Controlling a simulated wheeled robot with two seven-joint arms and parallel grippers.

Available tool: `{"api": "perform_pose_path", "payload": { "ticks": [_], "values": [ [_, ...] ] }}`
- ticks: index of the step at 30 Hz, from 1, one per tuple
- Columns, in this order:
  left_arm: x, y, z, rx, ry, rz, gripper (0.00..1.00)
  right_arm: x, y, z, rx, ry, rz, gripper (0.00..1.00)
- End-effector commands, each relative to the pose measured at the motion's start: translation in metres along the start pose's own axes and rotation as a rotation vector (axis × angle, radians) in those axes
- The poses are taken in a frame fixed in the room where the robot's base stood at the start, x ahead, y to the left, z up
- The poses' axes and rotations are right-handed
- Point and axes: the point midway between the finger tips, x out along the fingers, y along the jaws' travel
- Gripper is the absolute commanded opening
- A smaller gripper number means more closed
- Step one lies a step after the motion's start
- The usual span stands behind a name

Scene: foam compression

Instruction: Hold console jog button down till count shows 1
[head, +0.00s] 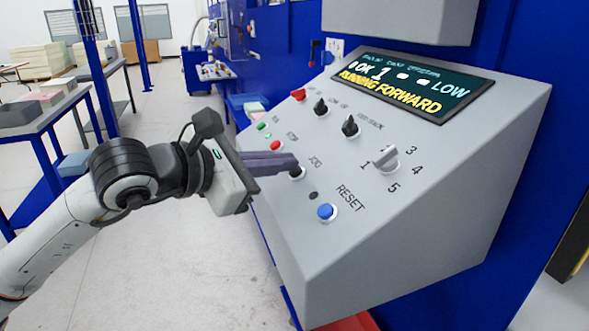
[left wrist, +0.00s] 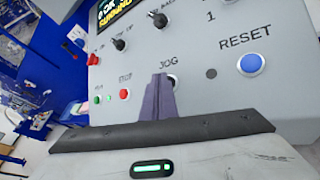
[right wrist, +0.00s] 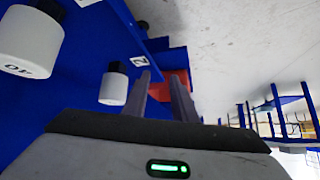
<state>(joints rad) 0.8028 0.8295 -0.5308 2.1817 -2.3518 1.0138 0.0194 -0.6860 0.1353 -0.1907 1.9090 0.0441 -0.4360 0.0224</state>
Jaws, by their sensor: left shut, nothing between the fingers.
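The grey console (head: 430,215) has a display (head: 415,85) that reads "OK", "1", "LOW" and, in yellow, "RUNNING FORWARD". The dark jog button (head: 298,174) is on the sloped panel below the JOG label, partly covered by my fingertips. My left gripper (head: 295,163) is shut and empty, with its purple-grey fingertips at the jog button; they appear to touch it. The left wrist view also shows the shut fingers (left wrist: 162,82) in front of the jog button (left wrist: 173,80). My right gripper (right wrist: 160,85) has its fingers apart and empty, away from the panel.
A blue reset button (head: 326,211) is right of the jog button. A red stop button (head: 276,146) and a green button (head: 262,127) are to its left. Knobs (head: 350,127) lie above. White bottles (right wrist: 114,88) are near my right gripper.

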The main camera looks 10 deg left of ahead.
Motion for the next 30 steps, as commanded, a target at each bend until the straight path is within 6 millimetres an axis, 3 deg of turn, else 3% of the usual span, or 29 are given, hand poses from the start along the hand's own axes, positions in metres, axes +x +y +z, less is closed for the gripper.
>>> {"api": "perform_pose_path", "payload": {
  "ticks": [17,30],
  "values": [
    [-0.011,0.009,0.009,0.002,-0.003,0.002,0.0,-0.002,0.0,-0.002,0.0,0.0,0.0,0.25],
    [-0.039,0.03,0.03,0.002,-0.003,0.002,0.0,-0.01,-0.001,-0.01,0.0,0.0,0.0,0.25]
  ]
}}
